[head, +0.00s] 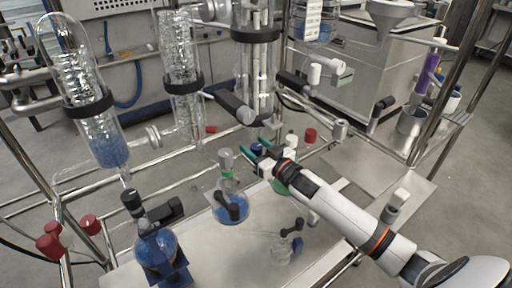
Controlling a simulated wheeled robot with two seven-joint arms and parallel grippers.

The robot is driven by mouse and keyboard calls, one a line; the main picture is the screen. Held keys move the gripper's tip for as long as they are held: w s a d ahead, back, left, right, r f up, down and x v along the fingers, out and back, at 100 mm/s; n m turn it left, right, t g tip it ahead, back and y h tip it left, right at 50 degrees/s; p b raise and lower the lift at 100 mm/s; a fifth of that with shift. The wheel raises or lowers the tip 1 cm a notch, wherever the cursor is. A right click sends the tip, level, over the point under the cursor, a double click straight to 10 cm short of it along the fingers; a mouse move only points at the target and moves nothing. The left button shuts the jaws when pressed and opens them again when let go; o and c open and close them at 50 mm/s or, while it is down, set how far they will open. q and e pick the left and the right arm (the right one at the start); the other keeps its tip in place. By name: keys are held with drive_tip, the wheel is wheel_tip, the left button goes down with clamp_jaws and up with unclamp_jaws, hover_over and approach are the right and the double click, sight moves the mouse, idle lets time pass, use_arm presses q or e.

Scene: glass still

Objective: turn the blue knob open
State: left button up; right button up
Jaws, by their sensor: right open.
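A small blue knob (257,149) shows near the middle of the glass still, below the tall central glass column (257,75). My right gripper (259,146) reaches in from the lower right. Its jaws are open, and their teal tips are at the knob, one on either side of it in the picture. I cannot tell whether they touch it. The gripper body hides part of the fittings behind the knob. My left gripper is not in view.
A round flask with blue liquid (230,208) stands below the gripper, and another blue flask (158,250) is at lower left. Metal frame rods surround the still.

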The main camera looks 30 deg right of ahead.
drive_tip(key=c, duration=1)
drive_tip(key=shift+d+r+n+y+p, duration=0.1)
drive_tip(key=shift+r+n+y+p, duration=0.15)
drive_tip(key=shift+n+y+p, duration=0.6)
drive_tip(key=shift+f+n+g+y, duration=0.25)
drive_tip(key=shift+n+g+y, duration=0.5)
drive_tip(key=shift+y, duration=0.6)
drive_tip(key=o, duration=1)
